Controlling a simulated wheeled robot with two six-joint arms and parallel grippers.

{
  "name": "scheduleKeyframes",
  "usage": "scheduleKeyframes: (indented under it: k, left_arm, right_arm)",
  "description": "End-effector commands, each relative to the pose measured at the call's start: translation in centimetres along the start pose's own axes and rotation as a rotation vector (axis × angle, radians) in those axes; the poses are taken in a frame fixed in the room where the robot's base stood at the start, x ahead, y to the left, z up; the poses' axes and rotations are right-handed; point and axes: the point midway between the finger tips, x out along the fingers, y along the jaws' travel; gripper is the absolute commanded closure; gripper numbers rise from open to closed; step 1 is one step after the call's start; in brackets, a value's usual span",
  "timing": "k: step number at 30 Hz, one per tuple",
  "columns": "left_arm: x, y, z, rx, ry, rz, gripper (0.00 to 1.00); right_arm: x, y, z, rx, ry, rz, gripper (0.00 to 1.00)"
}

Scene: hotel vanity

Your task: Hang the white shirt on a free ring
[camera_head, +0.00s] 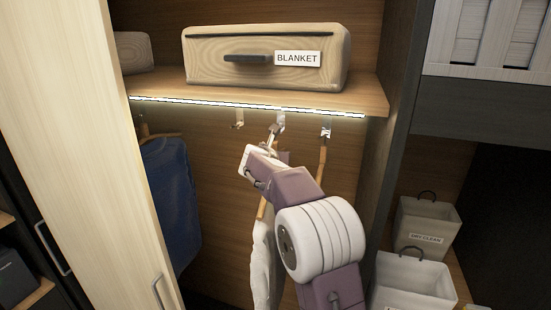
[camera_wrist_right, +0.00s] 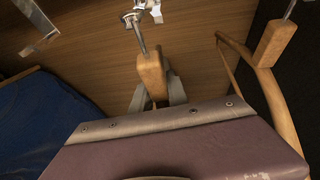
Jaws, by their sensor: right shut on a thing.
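The white shirt (camera_head: 262,268) hangs from a wooden hanger (camera_head: 262,208), partly behind my right arm. My right gripper (camera_head: 266,152) is shut on the neck of this hanger (camera_wrist_right: 152,76), just below the shelf. The hanger's metal hook (camera_wrist_right: 140,38) points up and overlaps the middle ring (camera_wrist_right: 148,12) in the right wrist view; I cannot tell whether it sits on it. The middle ring also shows in the head view (camera_head: 280,120). The ring to its left (camera_head: 238,119) is empty. The right ring (camera_head: 326,130) has another wooden hanger (camera_head: 322,160) below it. My left gripper is not in view.
A blue garment (camera_head: 170,195) hangs at the left, also seen in the right wrist view (camera_wrist_right: 35,125). The shelf (camera_head: 365,94) bears a blanket box (camera_head: 225,73). A pale door (camera_head: 85,130) stands left. A dry-clean bin (camera_head: 425,218) and another bin (camera_head: 410,282) stand at right.

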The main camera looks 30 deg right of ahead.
Motion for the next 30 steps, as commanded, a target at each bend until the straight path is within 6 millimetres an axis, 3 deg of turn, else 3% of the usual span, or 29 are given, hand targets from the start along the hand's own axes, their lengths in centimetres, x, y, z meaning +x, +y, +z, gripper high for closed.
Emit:
scheduleKeyframes:
  k: [30]
  left_arm:
    - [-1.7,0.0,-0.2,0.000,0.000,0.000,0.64]
  right_arm:
    - [2.0,-0.3,1.1,0.000,-0.002,0.000,1.00]
